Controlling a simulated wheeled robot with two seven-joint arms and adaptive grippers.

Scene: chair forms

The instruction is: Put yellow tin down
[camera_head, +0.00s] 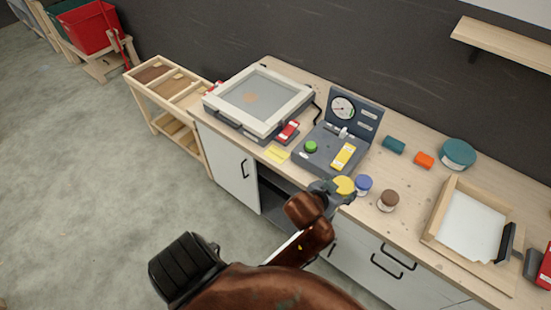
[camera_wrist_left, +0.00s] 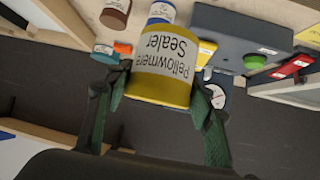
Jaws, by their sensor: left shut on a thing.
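The yellow tin (camera_wrist_left: 164,88) fills the middle of the left wrist view, with a white label reading "Pellowmere Sealer" upside down. In the head view its yellow top (camera_head: 344,186) shows at the front edge of the workbench (camera_head: 400,215). My left gripper (camera_head: 331,189) is shut on the tin, with one finger on each side, as the left wrist view (camera_wrist_left: 160,95) also shows. A blue-lidded tin (camera_head: 363,184) is just right of it, and a brown-lidded tin (camera_head: 388,200) stands further right. I cannot tell whether the yellow tin touches the bench. My right gripper is not in view.
A grey gauge box (camera_head: 322,160) with a green knob stands behind and left of the tin. A framed press (camera_head: 258,100) is further left. A teal round tin (camera_head: 458,153), an orange block (camera_head: 424,159) and a wooden tray (camera_head: 436,222) are to the right. Bare bench lies between.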

